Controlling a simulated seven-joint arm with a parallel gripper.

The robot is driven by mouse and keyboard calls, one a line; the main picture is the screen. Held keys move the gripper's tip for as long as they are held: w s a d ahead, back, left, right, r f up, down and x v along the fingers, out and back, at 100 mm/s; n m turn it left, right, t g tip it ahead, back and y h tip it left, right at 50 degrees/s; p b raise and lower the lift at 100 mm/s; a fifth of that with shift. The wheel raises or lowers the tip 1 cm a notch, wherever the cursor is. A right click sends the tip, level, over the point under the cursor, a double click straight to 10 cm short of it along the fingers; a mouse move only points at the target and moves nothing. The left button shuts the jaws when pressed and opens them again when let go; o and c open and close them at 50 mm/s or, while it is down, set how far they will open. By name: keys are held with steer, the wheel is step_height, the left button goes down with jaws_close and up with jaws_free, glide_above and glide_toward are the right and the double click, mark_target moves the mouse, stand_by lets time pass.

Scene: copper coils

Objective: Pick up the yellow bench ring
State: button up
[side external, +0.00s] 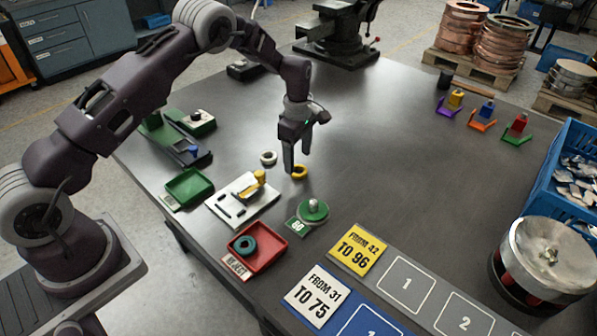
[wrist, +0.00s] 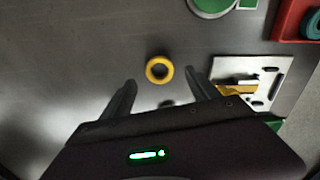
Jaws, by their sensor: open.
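The yellow bench ring (side external: 300,172) lies flat on the dark metal bench, just to the right of a grey-white ring. In the wrist view the yellow ring (wrist: 159,69) sits ahead of my gripper, roughly centred between its fingers. My gripper (side external: 296,168) is open and empty and points down over the ring; one finger partly overlaps the ring in the side view. In the wrist view the two fingers of my gripper (wrist: 160,86) are spread on either side, apart from the ring.
The grey-white ring (side external: 268,158) lies close by. A white plate with a yellow clamp (side external: 241,200), a green round stand (side external: 313,213) and a red reject tray (side external: 270,256) holding a teal ring (side external: 245,245) are near.

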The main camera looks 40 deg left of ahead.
mark_target(298, 164)
step_height(298, 164, down, 4)
steer(key=shift+r, duration=0.15)
jaws_close()
steer(key=shift+r, duration=0.15)
step_height(298, 164, up, 10)
stand_by(0.4)
